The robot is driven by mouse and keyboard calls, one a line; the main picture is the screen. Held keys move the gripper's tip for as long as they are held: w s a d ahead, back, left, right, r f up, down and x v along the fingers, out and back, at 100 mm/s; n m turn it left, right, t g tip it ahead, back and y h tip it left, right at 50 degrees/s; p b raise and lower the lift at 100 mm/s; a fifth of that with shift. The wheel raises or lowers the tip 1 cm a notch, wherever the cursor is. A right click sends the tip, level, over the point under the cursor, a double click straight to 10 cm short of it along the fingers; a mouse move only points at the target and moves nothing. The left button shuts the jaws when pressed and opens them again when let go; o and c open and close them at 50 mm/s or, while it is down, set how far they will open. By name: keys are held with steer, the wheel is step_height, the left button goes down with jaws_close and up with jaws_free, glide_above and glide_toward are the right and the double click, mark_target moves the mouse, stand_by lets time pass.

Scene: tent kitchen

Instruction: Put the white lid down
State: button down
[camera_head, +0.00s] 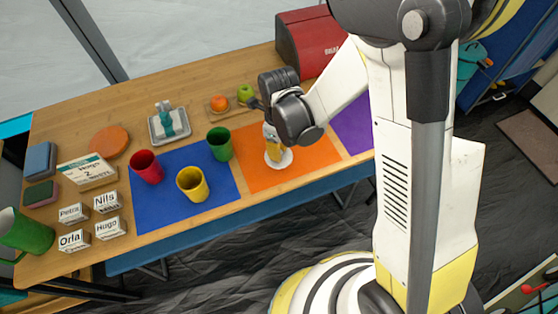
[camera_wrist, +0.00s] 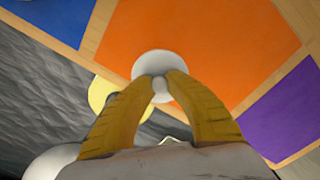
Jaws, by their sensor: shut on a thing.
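The white lid (camera_head: 279,160) is a small round disc with a knob on top. My gripper (camera_head: 271,141) points down and is shut on this knob. In the wrist view, the two yellow fingers (camera_wrist: 161,86) meet on the knob, and the white lid (camera_wrist: 152,61) extends past the fingertips. The lid is level over the orange mat (camera_head: 302,151), near its front edge. I cannot tell whether it touches the mat or hangs just above it.
Left of the orange mat is a blue mat (camera_head: 162,205) with red (camera_head: 147,168), yellow (camera_head: 191,185) and green (camera_head: 219,145) cups on or beside it. A purple mat (camera_head: 358,130) is at right. Fruit (camera_head: 219,103) and a red box (camera_head: 305,45) stand behind. The table's front edge is close.

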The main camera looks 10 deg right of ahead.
steer(key=shift+w+f, duration=0.25)
steer(key=shift+w, duration=0.1)
steer(key=shift+f, duration=0.25)
steer(key=shift+f+b, duration=1.1)
steer(key=shift+f, duration=0.6)
steer(key=shift+f+b, duration=0.3)
steer(key=c, duration=1.5)
jaws_free()
steer(key=shift+o, duration=0.3)
steer(key=shift+r, duration=0.15)
